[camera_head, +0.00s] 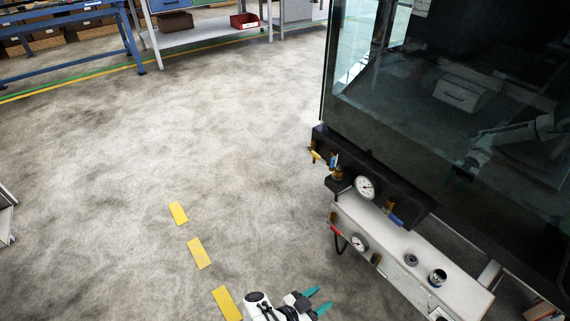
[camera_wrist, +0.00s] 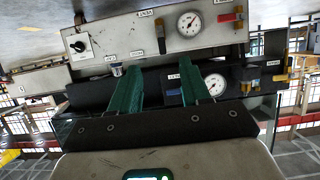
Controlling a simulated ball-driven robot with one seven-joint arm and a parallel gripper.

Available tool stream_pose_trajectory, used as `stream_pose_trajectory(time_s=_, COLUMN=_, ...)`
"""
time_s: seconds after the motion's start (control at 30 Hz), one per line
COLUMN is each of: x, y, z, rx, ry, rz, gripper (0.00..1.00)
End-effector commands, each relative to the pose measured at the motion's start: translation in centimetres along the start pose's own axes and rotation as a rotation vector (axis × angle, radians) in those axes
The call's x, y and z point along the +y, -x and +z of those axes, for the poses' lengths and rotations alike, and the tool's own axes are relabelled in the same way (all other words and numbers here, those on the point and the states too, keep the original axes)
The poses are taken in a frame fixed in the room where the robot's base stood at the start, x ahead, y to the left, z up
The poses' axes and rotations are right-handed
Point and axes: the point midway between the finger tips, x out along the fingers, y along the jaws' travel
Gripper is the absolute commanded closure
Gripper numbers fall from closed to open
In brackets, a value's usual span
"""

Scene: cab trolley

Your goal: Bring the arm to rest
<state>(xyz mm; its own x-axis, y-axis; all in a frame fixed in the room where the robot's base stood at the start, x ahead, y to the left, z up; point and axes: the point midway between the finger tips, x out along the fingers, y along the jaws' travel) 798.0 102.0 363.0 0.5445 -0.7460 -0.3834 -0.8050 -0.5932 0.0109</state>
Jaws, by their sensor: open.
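My gripper (camera_head: 318,300) shows at the bottom of the head view, with two teal fingers apart and nothing between them. It is over the floor, left of the grey trolley panel (camera_head: 402,285). In the wrist view my gripper (camera_wrist: 159,72) shows its two teal fingers spread in front of the gauge panels. The rest of my arm is mostly below the frame in the head view.
A dark glass-walled cab (camera_head: 440,110) fills the right. A black panel with a white gauge (camera_head: 365,187) and coloured valve handles juts out at its base. Yellow floor dashes (camera_head: 199,253) lie left of my gripper. Open floor (camera_head: 150,150) spreads left; a blue workbench (camera_head: 70,50) stands far back.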

Motion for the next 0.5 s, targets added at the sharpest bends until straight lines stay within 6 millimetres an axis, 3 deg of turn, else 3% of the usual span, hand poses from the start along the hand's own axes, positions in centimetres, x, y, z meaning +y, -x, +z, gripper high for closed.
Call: stream_pose_trajectory(time_s=0.5, x=-2.9, y=-7.3, z=-3.5, rx=0.053, ry=-0.106, rz=-0.264, gripper=0.53)
